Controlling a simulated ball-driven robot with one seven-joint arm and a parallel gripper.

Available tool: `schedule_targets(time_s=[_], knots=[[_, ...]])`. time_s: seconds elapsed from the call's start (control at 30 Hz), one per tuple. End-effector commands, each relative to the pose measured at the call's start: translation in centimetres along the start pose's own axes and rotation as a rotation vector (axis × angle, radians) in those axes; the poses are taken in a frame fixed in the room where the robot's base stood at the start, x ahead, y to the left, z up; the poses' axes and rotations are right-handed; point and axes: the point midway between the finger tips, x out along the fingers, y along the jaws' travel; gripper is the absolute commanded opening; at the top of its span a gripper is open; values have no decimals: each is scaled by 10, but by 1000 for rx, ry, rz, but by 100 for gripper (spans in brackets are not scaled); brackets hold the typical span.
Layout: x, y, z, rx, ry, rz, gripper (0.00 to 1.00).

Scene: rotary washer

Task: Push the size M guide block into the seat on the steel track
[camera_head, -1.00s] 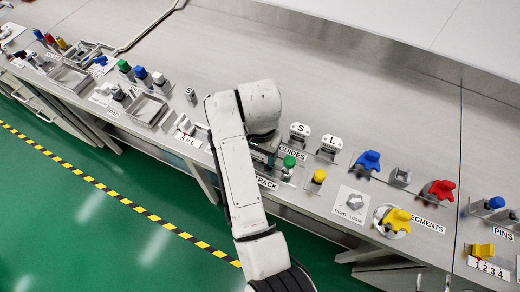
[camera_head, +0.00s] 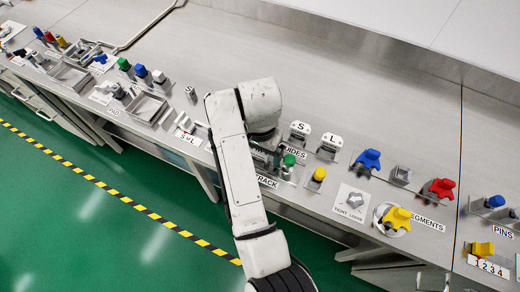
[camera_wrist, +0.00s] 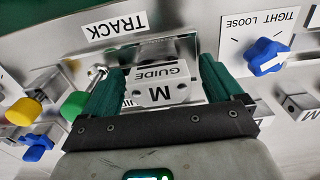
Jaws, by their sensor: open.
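The size M guide block (camera_wrist: 160,85) is a light grey block marked GUIDE M, upside down in the wrist view. It sits between the two green fingers of my gripper (camera_wrist: 160,92), which is open around it. I cannot tell whether a finger touches it. Steel of the track (camera_wrist: 172,48) shows just beyond the block, near the TRACK label (camera_wrist: 113,28). Whether the block is on the seat is not clear, as its underside is hidden. In the head view my arm hides the block and most of the gripper.
The S guide (camera_head: 299,132) and L guide (camera_head: 329,147) stand behind and right of my arm. A green knob (camera_head: 289,160) and a yellow knob (camera_head: 319,174) stand close to the right. A blue knob (camera_wrist: 265,55) lies right of the gripper in the wrist view.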

Motion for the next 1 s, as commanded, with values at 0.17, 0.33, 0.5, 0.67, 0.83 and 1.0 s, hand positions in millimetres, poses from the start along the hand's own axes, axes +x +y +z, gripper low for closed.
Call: schedule_targets(time_s=[0.17,0.33,0.5,0.67,0.83,1.0], knots=[[0,0,0,0,0,0,93],[-12,-1,-1,1,2,-2,93],[-46,-1,-1,1,3,-4,93],[-79,-1,0,1,0,-2,93],[-99,-1,0,0,0,-2,93],[-107,-1,0,-1,-1,0,93]])
